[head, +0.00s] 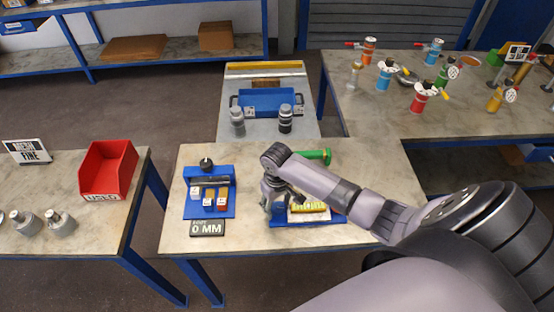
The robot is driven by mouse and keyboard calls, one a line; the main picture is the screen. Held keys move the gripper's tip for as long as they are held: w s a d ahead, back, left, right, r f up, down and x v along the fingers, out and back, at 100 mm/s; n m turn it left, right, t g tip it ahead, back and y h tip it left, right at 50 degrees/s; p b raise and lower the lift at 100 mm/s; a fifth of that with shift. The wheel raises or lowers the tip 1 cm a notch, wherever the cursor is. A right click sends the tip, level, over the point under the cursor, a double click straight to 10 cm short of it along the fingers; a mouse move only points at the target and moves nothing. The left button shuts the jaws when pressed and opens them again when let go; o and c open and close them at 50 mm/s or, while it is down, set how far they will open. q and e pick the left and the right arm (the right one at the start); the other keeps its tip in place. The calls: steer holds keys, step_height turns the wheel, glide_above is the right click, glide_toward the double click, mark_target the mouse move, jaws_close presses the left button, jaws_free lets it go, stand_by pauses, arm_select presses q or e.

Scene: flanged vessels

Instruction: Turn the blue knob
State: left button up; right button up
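Two blue flanged vessels stand on the back right table: one (384,79) toward its left, the other (433,52) farther back. Their tops are small, and I cannot make out which part is a blue knob. My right gripper (283,204) is far from them, over the front table. It points down, with its fingers spread apart, beside a blue tray (290,221) holding a yellow-labelled item (310,214). The gripper and arm hide part of this tray. I see nothing held between the fingers. My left gripper is not in view.
Red (420,98), green (443,75), orange (369,50) and yellow (495,101) vessels share the back right table (380,125). A blue rack (190,210) and a "0 MM" display (207,228) stand left of my gripper. A red bin (108,165) is on the left table.

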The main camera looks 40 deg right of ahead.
mark_target(277, 207)
stand_by(0.3)
steer(key=shift+r, duration=3.95)
steer(key=shift+a, duration=0.1)
